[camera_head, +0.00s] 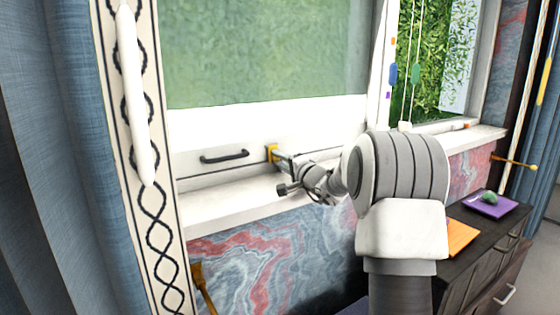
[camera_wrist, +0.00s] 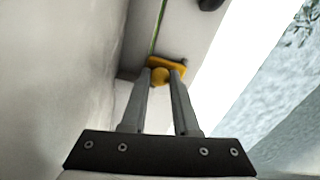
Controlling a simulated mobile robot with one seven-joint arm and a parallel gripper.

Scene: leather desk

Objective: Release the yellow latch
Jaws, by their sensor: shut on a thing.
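The yellow latch (camera_head: 272,153) is on the lower white frame of the window, right of a black handle. In the wrist view the latch (camera_wrist: 178,64) shows as a yellow plate with a rounded knob (camera_wrist: 160,75). My gripper (camera_head: 284,160) reaches the latch from the right in the head view. Its two grey fingers (camera_wrist: 161,80) close on the knob, one on each side. The fingertips hide part of the knob and the plate.
The black handle (camera_head: 224,157) is on the same window frame. The white sill (camera_head: 235,203) runs below it. A dark cabinet (camera_head: 490,245) with a purple tray (camera_head: 478,209) stands at the right. A patterned curtain strip hangs at the left.

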